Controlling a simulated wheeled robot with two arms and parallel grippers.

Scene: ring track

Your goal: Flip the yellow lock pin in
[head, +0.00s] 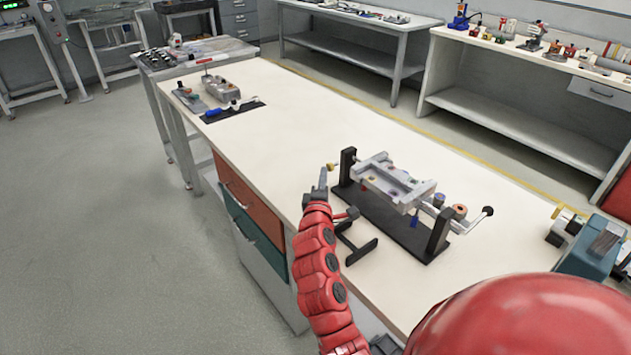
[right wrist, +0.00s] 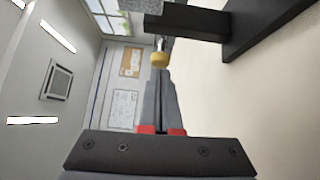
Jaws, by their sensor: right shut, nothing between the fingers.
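The lock pin shows in the right wrist view as a yellow round knob (right wrist: 159,59) on a short metallic stem, beside a dark bar. In the head view a small yellowish knob (head: 332,166) sits at the left end of a fixture (head: 395,181), a grey tray-like part held between black uprights. My right gripper (head: 322,180) is beside that left end, on the near-left side. In the right wrist view its fingers (right wrist: 158,85) are together and empty, with their tips close to the knob. I cannot tell whether they touch it. My left gripper is not in view.
A black stand (head: 357,243) is close to my right wrist. A crank with a dark ball knob (head: 488,211) sticks out at the fixture's right end. A blue-grey machine (head: 592,248) stands at the right.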

